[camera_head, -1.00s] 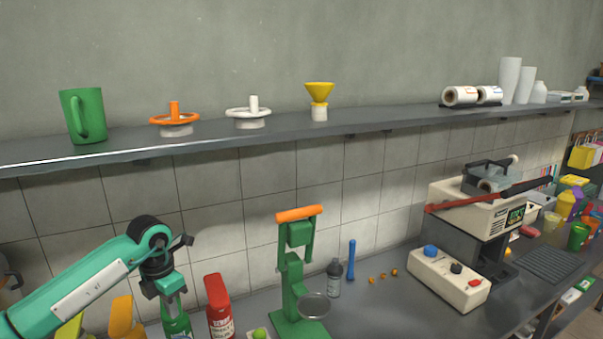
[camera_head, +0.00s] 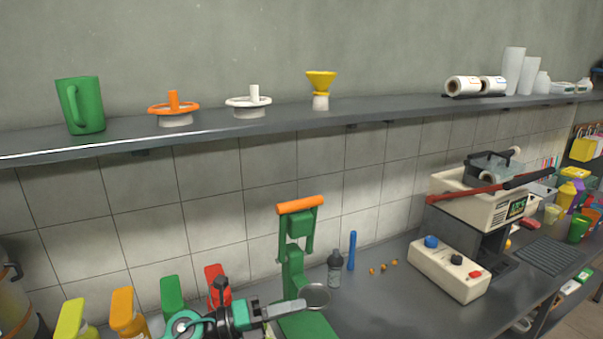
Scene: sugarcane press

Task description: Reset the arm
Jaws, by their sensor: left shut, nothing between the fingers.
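My left gripper (camera_head: 299,305) is low in the middle of the head view. Its grey fingers point right and are shut with nothing between them. They appear in front of the green hand press (camera_head: 293,262), overlapping the area by its round metal cup (camera_head: 315,296); I cannot tell whether they touch. The press stands upright with its orange handle (camera_head: 300,204) at the top. The lower part of my left arm is cut off by the bottom edge. My right gripper is out of view.
Yellow (camera_head: 70,319), orange (camera_head: 127,314), green (camera_head: 172,296) and red (camera_head: 217,284) bottles stand left of the press. A dark bottle (camera_head: 335,270) and a blue stick (camera_head: 351,251) stand to its right. A white control box (camera_head: 449,268) is farther right. A shelf (camera_head: 220,127) runs above.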

